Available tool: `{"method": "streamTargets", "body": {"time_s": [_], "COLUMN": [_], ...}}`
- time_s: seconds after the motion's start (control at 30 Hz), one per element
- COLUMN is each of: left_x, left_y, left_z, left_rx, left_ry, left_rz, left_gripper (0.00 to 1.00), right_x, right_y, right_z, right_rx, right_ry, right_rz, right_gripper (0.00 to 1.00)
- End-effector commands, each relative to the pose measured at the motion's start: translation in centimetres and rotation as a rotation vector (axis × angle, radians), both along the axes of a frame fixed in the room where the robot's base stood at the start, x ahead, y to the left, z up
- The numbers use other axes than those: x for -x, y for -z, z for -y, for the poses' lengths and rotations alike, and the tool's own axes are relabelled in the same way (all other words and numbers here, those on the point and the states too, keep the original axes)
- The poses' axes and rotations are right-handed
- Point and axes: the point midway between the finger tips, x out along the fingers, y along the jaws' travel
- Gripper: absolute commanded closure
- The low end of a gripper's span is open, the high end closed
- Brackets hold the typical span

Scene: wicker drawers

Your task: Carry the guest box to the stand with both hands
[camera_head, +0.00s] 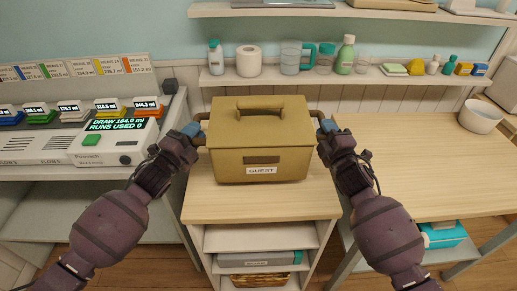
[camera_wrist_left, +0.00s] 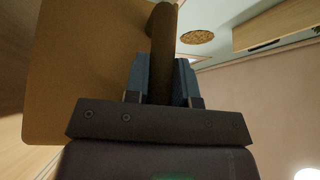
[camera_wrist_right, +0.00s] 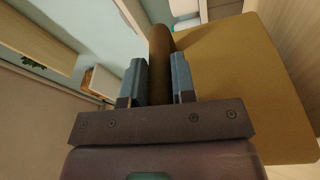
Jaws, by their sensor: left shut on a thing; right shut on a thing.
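The guest box (camera_head: 258,145) is an olive-yellow case with a lid handle and a white label reading GUEST. It is upright over the light wooden top of the stand-like unit (camera_head: 262,205); I cannot tell whether it touches that top. My left gripper (camera_head: 193,129) is shut on the box's left side handle, a dark bar that shows between the fingers in the left wrist view (camera_wrist_left: 163,75). My right gripper (camera_head: 327,127) is shut on the right side handle, which shows in the right wrist view (camera_wrist_right: 161,70). The box's underside is hidden.
A wall shelf (camera_head: 365,78) behind holds bottles, a paper roll (camera_head: 249,61) and soaps. A machine with a display (camera_head: 115,125) stands at left. A wooden counter (camera_head: 420,165) extends right, mostly clear, with a white bowl (camera_head: 481,116). Open shelves below hold a grey case (camera_head: 258,259).

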Motion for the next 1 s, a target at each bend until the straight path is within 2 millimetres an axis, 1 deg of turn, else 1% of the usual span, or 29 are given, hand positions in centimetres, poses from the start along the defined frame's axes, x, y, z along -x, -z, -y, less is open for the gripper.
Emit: {"method": "streamTargets", "body": {"time_s": [0.23,0.47,1.0], "left_x": [0.0,0.0,0.0], "left_y": [-0.2,0.1,2.4], "left_z": [0.1,0.1,0.1], "left_rx": [0.001,0.001,0.001], "left_ry": [0.001,0.001,0.001], "left_rz": [0.003,0.003,0.002], "left_gripper": [1.0,1.0,1.0], "right_x": [0.0,0.0,0.0], "right_y": [-0.2,0.1,2.4], "right_z": [-0.1,-0.1,0.0], "right_rx": [-0.003,-0.003,-0.003], "right_ry": [-0.002,-0.001,0.0], "right_rz": [0.003,0.001,0.0], "right_gripper": [1.0,1.0,1.0]}}
